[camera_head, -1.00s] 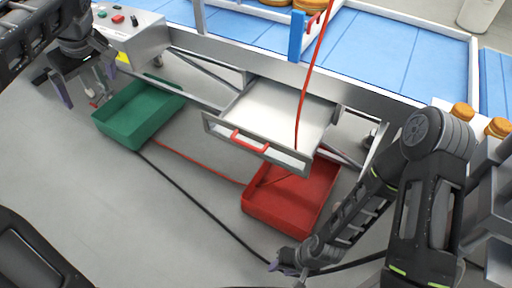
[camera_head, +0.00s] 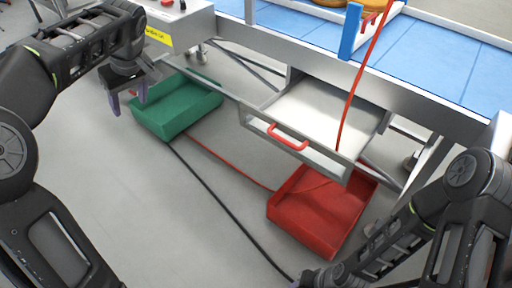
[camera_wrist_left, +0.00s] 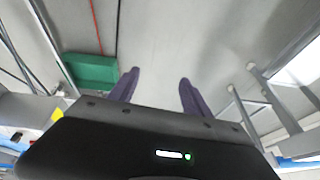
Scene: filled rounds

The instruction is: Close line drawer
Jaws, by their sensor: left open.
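The line drawer (camera_head: 318,113) is a grey metal drawer under the conveyor frame, pulled out, with a red handle (camera_head: 288,137) on its front panel. A red cord hangs down into or in front of it. My left gripper (camera_head: 128,102) is open and empty, left of the drawer and apart from the handle, beside the green bin. Its two purple fingers also show spread in the left wrist view (camera_wrist_left: 158,88), with nothing between them. My right gripper (camera_head: 308,284) is at the bottom edge, mostly cut off, so its jaws cannot be judged.
A green bin (camera_head: 178,108) stands on the floor left of the drawer. A red bin (camera_head: 318,215) stands below its right side. Cables cross the floor. A blue conveyor (camera_head: 300,30) runs above.

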